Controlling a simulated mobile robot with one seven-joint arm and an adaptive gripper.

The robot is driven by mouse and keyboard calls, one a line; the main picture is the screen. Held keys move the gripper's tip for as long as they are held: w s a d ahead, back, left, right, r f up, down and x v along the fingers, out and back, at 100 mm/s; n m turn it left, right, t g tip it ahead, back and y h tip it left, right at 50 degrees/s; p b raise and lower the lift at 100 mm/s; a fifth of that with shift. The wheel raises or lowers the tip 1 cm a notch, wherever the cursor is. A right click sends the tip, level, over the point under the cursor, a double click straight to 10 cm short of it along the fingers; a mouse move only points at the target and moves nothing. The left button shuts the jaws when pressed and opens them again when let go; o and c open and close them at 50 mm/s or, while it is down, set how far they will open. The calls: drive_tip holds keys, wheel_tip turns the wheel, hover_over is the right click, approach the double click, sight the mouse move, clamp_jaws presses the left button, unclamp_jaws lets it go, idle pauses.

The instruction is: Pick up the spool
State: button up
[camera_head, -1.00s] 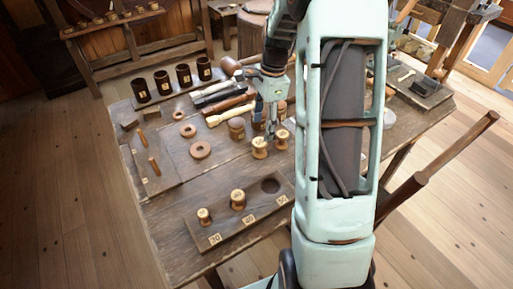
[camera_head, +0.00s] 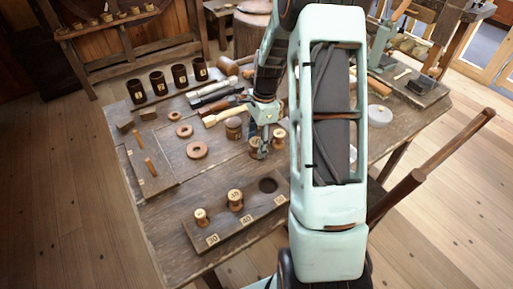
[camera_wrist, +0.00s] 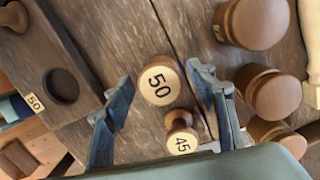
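A turned wooden spool marked 50 (camera_wrist: 160,82) stands upright on the bench, with its pale top between the two fingers of my gripper (camera_wrist: 160,76) in the wrist view. The fingers are spread, with a gap on each side of the spool. A smaller spool marked 45 (camera_wrist: 181,141) stands close beside it, near the right finger. In the head view my gripper (camera_head: 262,150) is down at the pair of spools and partly hides the left one; the right one (camera_head: 279,138) shows beside it.
A wooden board (camera_head: 222,236) holds two spools (camera_head: 201,217) (camera_head: 235,200) and has an empty round hole (camera_head: 268,185) by its 50 label. Brown turned pieces (camera_wrist: 268,93) stand right of my gripper in the wrist view. Wooden rings (camera_head: 197,150) and dark cups (camera_head: 158,83) lie farther left.

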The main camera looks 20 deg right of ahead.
drive_tip(key=c, duration=1)
drive_tip(key=shift+r, duration=0.2)
